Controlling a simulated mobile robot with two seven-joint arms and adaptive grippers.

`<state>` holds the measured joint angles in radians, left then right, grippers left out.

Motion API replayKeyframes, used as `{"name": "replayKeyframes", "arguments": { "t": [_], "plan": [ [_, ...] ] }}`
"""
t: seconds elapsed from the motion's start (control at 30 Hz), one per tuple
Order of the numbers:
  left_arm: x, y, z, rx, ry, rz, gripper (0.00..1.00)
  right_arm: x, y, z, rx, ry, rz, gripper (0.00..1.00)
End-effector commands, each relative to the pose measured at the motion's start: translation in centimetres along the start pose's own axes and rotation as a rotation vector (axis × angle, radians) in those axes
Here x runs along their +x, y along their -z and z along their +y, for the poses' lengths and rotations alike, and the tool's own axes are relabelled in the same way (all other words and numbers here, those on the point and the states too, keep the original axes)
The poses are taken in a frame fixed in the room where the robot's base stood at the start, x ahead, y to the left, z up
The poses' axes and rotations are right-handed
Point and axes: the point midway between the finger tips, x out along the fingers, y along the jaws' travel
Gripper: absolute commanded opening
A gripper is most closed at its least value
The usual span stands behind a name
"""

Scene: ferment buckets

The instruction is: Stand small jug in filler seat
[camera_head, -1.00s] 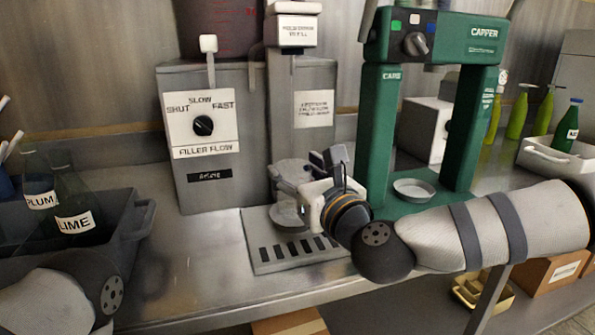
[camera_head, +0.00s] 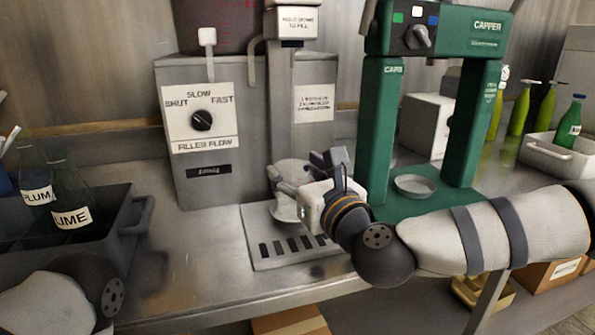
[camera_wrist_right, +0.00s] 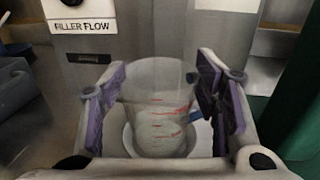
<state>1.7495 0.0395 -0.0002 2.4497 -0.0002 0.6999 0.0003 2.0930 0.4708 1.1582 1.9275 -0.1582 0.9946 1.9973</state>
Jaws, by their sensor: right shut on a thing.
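The small jug (camera_wrist_right: 158,92) is clear, with red measuring marks. In the right wrist view it is upright between the purple pads of my right gripper (camera_wrist_right: 160,88), which is shut on it. In the head view the jug (camera_head: 290,170) shows partly behind my right gripper (camera_head: 303,180), under the filler head. A pale round filler seat (camera_head: 284,213) lies just below the jug; in the wrist view a pale round rim shows around its base. I cannot tell whether the base touches the seat. My left arm shows at the lower left, but its gripper is out of view.
The filler (camera_head: 197,130) stands behind, above a slotted drip tray (camera_head: 262,250). The green capper (camera_head: 378,130) stands close to the right of my right gripper. A dark crate (camera_head: 128,222) with labelled bottles is at left. Bare counter (camera_head: 195,260) lies between crate and tray.

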Motion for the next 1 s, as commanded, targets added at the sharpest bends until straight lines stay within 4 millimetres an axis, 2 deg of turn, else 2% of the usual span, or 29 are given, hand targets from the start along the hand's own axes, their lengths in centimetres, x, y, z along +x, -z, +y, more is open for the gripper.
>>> {"name": "replayKeyframes", "arguments": {
  "t": [0.47,0.5,0.57,0.87,1.0],
  "plan": [
    [0.3,-0.2,0.0,0.000,0.000,-0.009,0.40,0.0,0.8,-0.1,0.003,0.000,0.008,0.31],
    [0.4,-0.2,0.0,0.000,0.000,-0.009,0.40,0.0,0.8,-0.1,0.003,0.000,0.009,0.65],
    [0.4,-0.2,0.0,0.000,0.000,-0.010,0.40,0.0,0.8,-0.1,0.002,0.000,0.008,0.79],
    [0.3,-0.2,0.0,0.000,0.000,-0.009,0.40,0.0,0.5,-0.1,0.001,0.000,0.003,0.80],
    [0.3,-0.1,0.0,0.000,0.001,-0.008,0.40,-1.5,0.5,-0.1,0.001,0.001,0.004,0.80]
  ]
}}
